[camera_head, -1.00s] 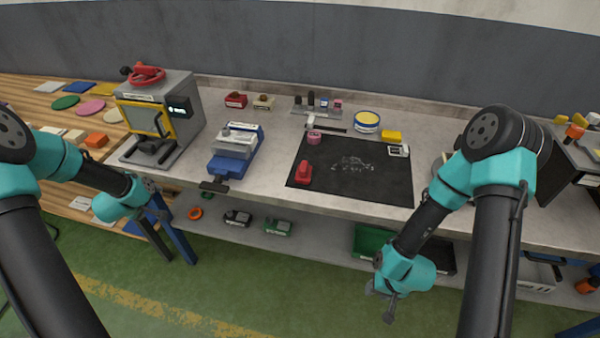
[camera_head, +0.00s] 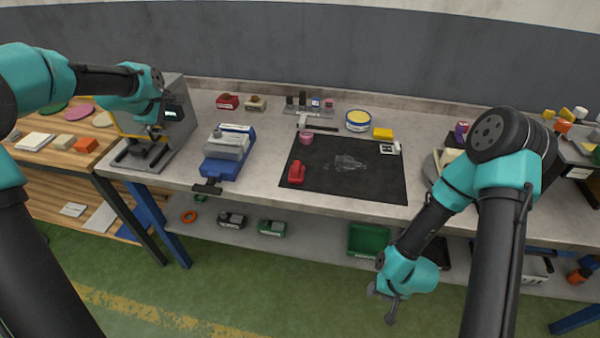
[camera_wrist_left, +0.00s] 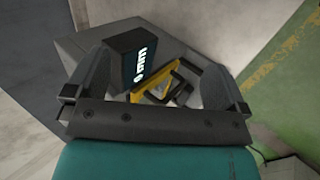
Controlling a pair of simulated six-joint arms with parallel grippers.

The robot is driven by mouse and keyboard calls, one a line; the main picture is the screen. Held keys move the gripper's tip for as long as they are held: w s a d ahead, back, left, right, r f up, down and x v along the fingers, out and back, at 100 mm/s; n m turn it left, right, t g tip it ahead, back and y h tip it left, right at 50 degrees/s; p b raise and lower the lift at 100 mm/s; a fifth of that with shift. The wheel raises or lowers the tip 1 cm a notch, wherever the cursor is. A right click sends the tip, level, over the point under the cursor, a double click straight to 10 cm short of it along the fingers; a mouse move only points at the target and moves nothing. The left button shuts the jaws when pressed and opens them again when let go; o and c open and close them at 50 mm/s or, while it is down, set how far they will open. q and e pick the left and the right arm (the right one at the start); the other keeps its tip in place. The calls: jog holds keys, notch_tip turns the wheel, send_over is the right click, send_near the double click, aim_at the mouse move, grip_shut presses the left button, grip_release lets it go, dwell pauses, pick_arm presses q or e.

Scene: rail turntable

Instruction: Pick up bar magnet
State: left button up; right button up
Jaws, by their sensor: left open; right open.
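I cannot pick out the bar magnet with certainty. A red object (camera_head: 297,172) lies on the left part of the black mat (camera_head: 380,185), with a scatter of pale grey bits (camera_head: 349,163) to its right. My left gripper (camera_wrist_left: 160,75) is open and empty in the left wrist view, with the grey machine's dark display box (camera_wrist_left: 130,60) and yellow frame (camera_wrist_left: 152,92) beyond its fingers. My right gripper (camera_head: 387,300) is open and empty, low in front of the bench.
A blue-grey vise (camera_head: 222,160) stands left of the mat. Behind the mat are a hammer-like tool (camera_head: 316,126), a yellow-topped tin (camera_head: 358,121) and a yellow block (camera_head: 383,133). A pink cup (camera_head: 306,138) stands at its back left.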

pick_arm(q)
jog(key=w+d+r+g+h, duration=0.1)
jog(key=d+r+g, duration=0.2)
jog(key=d, duration=1.1)
jog(key=g+y, duration=0.3)
jog(key=g, duration=0.2)
send_over(297, 165)
notch_tip(297, 165, down, 4)
jog(key=shift+s+n, duration=0.1)
jog(key=shift+n, duration=0.3)
notch_tip(297, 165, down, 12)
jog(key=shift+f, duration=0.1)
jog(key=shift+f, duration=0.15)
notch_tip(297, 165, down, 5)
jog(key=shift+r, duration=0.1)
